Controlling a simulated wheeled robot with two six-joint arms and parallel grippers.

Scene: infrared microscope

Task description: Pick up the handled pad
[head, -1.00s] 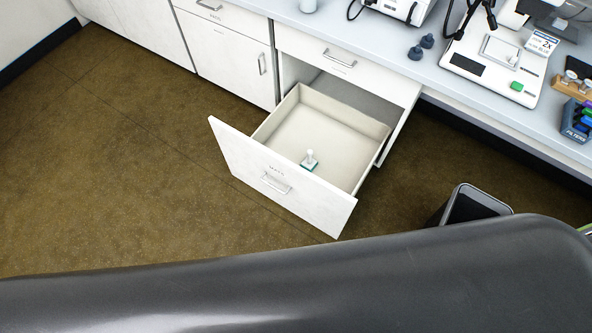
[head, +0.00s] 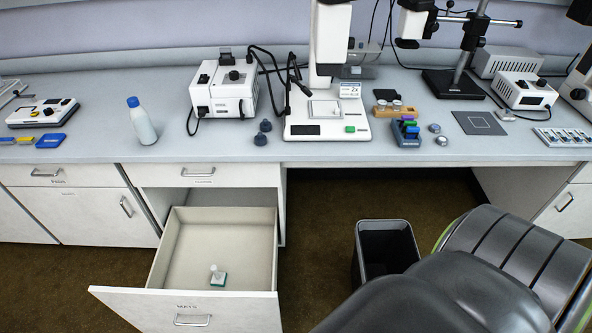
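The drawer is pulled out below the bench at the left. Neither of my grippers shows in the head view. Only dark parts of my own arm fill the lower right corner, well apart from the pad.
The bench top (head: 350,155) holds a microscope (head: 328,120), a white box unit (head: 222,92), a bottle (head: 142,122) and a filter rack (head: 405,132). A dark waste bin (head: 384,250) stands on the floor right of the drawer, with floor between them.

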